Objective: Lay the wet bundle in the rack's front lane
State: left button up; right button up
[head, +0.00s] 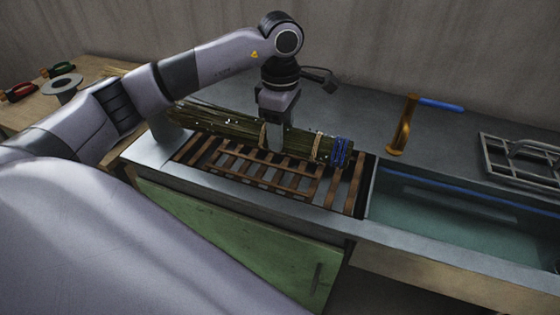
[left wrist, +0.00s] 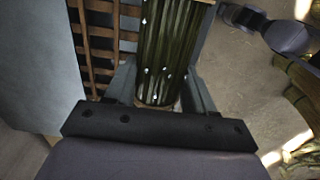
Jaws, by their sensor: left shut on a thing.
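The wet bundle (head: 225,128) is a long sheaf of dark green stalks with water drops, tan ties and a blue band at its right end. It lies lengthwise along the back part of the wooden slatted rack (head: 255,178). My left gripper (head: 273,140) points down and is shut on the bundle near its middle. In the left wrist view the bundle (left wrist: 165,55) runs between the two fingers. The rack's front part shows bare slats. I cannot tell whether the bundle touches the slats. My right gripper is not in view.
A basin of water (head: 460,210) lies right of the rack. A wooden table (head: 95,75) at the left holds a spool (head: 63,88) and pliers.

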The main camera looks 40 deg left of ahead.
pick_arm(q)
notch_tip(320, 180, down, 9)
jog(key=shift+f+p, duration=0.15)
jog(key=shift+p, duration=0.15)
jog(key=shift+f, duration=0.15)
jog(key=shift+f, duration=0.15)
jog(key=o, duration=1.2)
jog(key=shift+r, duration=0.25)
notch_tip(320, 180, up, 12)
jog(key=shift+f+b, duration=0.1)
jog(key=shift+b, duration=0.55)
